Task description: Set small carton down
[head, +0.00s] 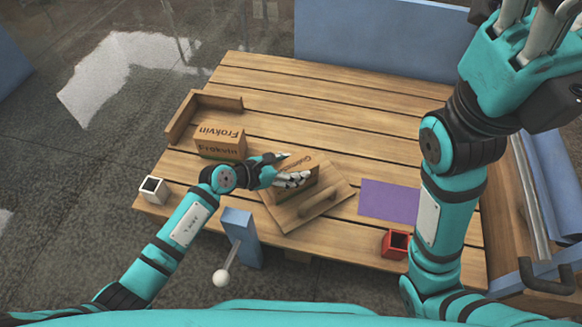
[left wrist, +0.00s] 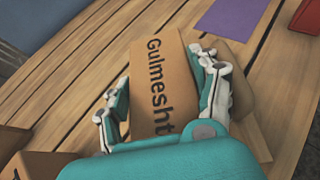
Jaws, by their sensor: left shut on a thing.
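A small brown carton (head: 303,178) is at the wooden board with a raised bar (head: 318,203), near the middle front of the table. The left wrist view shows the carton (left wrist: 160,75) with "Gulmesht" printed on its face. My left gripper (head: 285,170) is shut on this carton, with fingers on both sides of it in the left wrist view (left wrist: 163,98). Whether the carton touches the board or hangs above it I cannot tell. My right gripper (head: 530,25) is raised at the upper right, its fingertips cut off by the frame edge.
A white open box (head: 153,189) is at the left edge. A purple mat (head: 390,201) and red open box (head: 395,244) lie right. The slatted table's back is clear.

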